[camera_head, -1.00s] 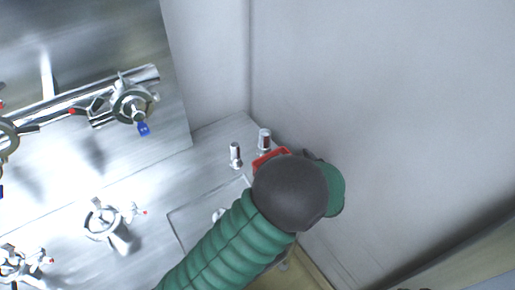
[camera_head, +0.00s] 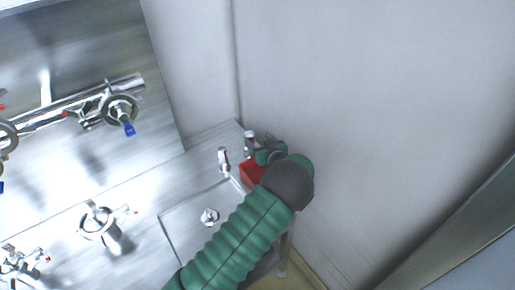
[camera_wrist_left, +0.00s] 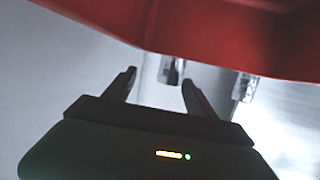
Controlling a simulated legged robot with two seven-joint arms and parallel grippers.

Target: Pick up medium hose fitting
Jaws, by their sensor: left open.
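Two upright silver fittings stand near the back corner: one on the left (camera_head: 223,160) and one on the right (camera_head: 249,144). A shorter silver piece (camera_head: 209,217) sits in the shallow basin. I cannot tell for certain which is the medium hose fitting. My left gripper (camera_head: 266,147) is close beside the right fitting, near the wall. In the left wrist view the open fingers (camera_wrist_left: 159,80) are empty, with one fitting (camera_wrist_left: 172,71) beyond the gap between them. Another fitting (camera_wrist_left: 243,88) shows to the right. The red bin partly covers the tops of both. My right gripper is not in view.
The wall (camera_head: 370,110) is close on the right.

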